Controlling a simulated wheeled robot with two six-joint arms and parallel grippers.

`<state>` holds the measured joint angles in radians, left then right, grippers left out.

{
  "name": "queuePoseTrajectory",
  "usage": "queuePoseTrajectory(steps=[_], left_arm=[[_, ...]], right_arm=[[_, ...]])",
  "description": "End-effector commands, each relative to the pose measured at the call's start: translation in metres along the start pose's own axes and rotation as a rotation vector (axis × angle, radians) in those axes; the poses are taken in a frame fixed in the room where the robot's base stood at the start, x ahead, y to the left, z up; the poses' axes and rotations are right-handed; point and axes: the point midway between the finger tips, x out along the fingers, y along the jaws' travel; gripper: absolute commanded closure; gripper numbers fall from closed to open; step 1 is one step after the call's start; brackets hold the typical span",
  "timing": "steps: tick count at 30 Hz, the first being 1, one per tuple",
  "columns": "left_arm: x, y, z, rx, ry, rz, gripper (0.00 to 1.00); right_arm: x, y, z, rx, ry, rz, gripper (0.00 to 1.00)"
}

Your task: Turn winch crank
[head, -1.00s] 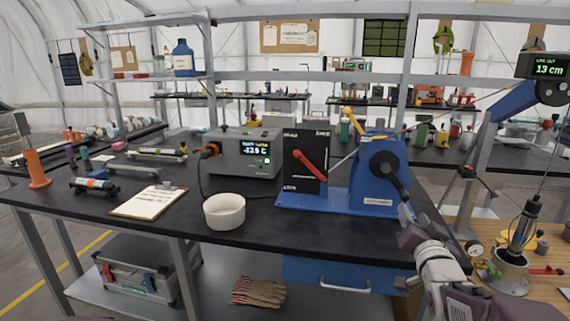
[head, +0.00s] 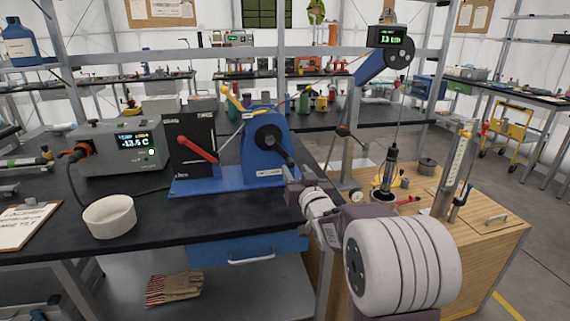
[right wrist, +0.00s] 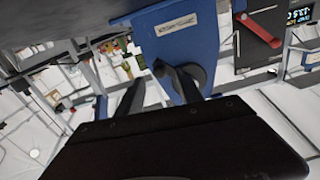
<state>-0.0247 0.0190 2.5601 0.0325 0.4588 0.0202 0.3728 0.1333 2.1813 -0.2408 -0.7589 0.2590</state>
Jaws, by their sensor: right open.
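The blue winch (head: 256,150) stands on a blue base plate at the right end of the black bench. Its black crank (head: 270,138) has a round hub and an arm that slants down to the right. My right gripper (head: 291,176) is open, just in front of and below the crank's lower end. In the right wrist view the dark fingers (right wrist: 157,92) reach toward the winch (right wrist: 166,28) and the crank hub (right wrist: 203,75). I cannot tell whether a finger touches the crank handle. My left gripper is out of view.
A black panel with a red lever (head: 197,148) stands left of the winch. A grey temperature unit (head: 112,150) and a white bowl (head: 109,216) are further left. A wooden cabinet (head: 455,212) with a rig stands right, across a gap.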

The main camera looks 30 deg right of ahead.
Motion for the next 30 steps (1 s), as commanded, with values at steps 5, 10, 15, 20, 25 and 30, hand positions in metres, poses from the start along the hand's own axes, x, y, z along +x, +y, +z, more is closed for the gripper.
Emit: queuePoseTrajectory(steps=[5,10,15,20,25,30], left_arm=[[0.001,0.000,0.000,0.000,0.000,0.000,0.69],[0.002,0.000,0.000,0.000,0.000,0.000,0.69],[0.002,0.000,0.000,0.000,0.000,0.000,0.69],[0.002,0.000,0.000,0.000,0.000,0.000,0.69],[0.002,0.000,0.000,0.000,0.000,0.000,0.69],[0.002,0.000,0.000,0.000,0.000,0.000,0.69]], right_arm=[[0.033,0.000,0.001,0.001,-0.001,-0.001,0.57],[0.046,0.000,0.000,0.001,0.000,0.000,0.57],[0.047,0.000,0.000,0.001,0.000,0.000,0.57],[0.047,0.000,0.000,0.001,0.000,0.000,0.84],[0.046,0.000,0.000,0.001,0.000,0.000,1.00],[0.046,0.000,0.000,0.001,-0.001,0.000,1.00]])
